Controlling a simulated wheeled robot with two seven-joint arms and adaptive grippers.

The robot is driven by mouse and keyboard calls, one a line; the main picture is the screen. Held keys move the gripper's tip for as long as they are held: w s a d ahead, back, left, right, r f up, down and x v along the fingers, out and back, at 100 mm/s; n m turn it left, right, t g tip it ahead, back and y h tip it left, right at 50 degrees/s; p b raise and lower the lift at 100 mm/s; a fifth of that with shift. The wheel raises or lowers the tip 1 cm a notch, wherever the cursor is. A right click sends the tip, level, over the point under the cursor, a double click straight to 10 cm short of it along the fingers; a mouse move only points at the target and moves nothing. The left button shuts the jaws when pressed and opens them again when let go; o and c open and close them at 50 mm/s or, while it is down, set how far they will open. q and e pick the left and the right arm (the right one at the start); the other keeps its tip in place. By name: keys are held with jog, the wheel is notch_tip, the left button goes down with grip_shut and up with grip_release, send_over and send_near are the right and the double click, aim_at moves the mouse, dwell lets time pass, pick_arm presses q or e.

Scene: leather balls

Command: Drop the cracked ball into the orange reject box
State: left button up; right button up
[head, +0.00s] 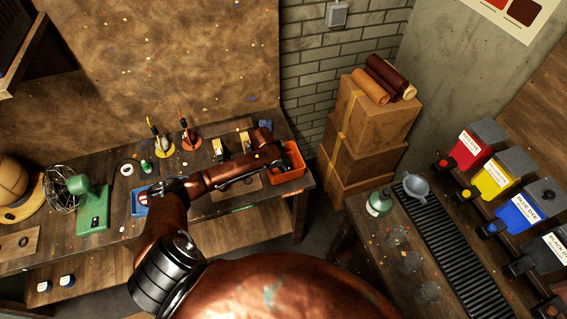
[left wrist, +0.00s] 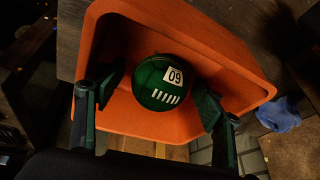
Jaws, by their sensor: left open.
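The orange reject box (head: 297,152) stands at the right end of the workbench. My left gripper (head: 276,160) is over its left part. In the left wrist view, the orange box (left wrist: 108,115) fills the middle. A green ball (left wrist: 158,92) with a white "09" label and a row of white stripes shows inside its outline. My left gripper (left wrist: 160,92) is open, with one finger on each side of the ball and gaps between. I cannot make out a crack or whether the ball rests on the box floor. The ball is hidden in the head view. My right gripper is not in view.
The workbench (head: 110,248) holds a green fan device (head: 92,208), a blue tray (head: 139,200) and small tools. Stacked cardboard boxes (head: 370,130) stand right of it. Blue cloth (left wrist: 279,115) lies beside the orange box.

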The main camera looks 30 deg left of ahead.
pick_arm(q)
jog(key=v, duration=1.2)
jog(key=shift+r, duration=0.1)
